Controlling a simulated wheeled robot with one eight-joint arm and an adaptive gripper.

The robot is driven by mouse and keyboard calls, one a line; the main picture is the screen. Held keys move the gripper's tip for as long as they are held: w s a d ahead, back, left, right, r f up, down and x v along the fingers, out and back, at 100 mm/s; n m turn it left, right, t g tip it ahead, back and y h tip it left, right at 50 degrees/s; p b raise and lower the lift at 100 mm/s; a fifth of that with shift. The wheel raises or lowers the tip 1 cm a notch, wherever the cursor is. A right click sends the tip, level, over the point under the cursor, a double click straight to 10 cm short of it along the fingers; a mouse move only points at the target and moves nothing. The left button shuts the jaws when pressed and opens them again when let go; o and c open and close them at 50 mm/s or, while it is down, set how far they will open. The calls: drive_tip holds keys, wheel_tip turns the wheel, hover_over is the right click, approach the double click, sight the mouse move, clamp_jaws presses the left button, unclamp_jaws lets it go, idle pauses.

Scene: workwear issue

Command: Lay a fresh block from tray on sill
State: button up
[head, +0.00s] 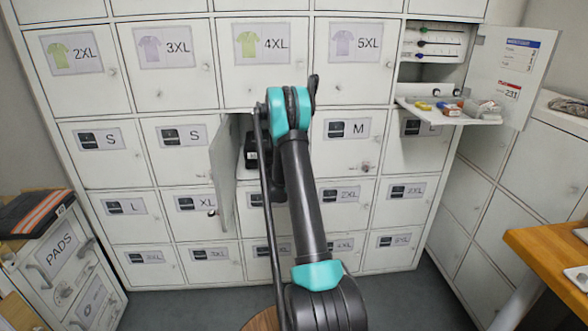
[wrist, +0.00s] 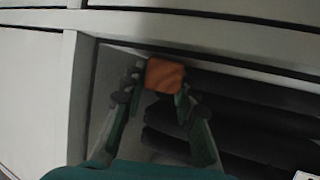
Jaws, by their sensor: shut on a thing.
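An orange-brown wood-like block (wrist: 165,75) is between the fingertips of my gripper (wrist: 160,84) in the wrist view. My gripper is shut on it and holds it at the mouth of an open locker, close to the pale frame edge (wrist: 68,95). I cannot tell whether the block touches the locker. In the head view my arm hides the gripper and the block. I cannot make out which edge is the sill. A fold-down shelf (head: 437,113) at the upper right, perhaps the tray, carries several small coloured items.
The open locker's door (head: 222,170) stands out on its left side. Dark folded garments (wrist: 240,120) lie stacked inside. Closed lockers surround it. A drawer unit (head: 75,262) stands at the left and a wooden table (head: 545,245) at the right.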

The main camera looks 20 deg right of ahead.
drive_tip(key=shift+f, duration=0.1)
drive_tip(key=o, duration=0.9)
drive_tip(key=shift+o, duration=0.2)
drive_tip(key=s+a+r+n+g+y, duration=0.1)
drive_tip(key=s+a+r, duration=0.25)
drive_tip(key=s, duration=0.55)
drive_tip(key=s+a+r+n+g+y, duration=0.1)
drive_tip(key=s+a+r, duration=0.2)
drive_tip(key=s+a, duration=0.35)
drive_tip(key=s+a+r+n+g+y, duration=0.1)
drive_tip(key=s+a+r, duration=0.2)
drive_tip(key=s, duration=0.8)
drive_tip(key=s+a+f+n+g+y, duration=0.1)
drive_tip(key=s+a, duration=0.3)
drive_tip(key=s, duration=0.4)
drive_tip(key=s+a+f+n+g+y, duration=0.1)
drive_tip(key=s+a, duration=0.3)
drive_tip(key=s, duration=0.4)
drive_tip(key=s+a+f+n+g+y, duration=0.1)
drive_tip(key=s+a+n+y, duration=0.1)
drive_tip(key=s, duration=0.7)
drive_tip(key=shift+a+f+n+y, duration=0.4)
drive_tip(key=shift+a+y, duration=0.3)
drive_tip(key=shift+a, duration=0.25)
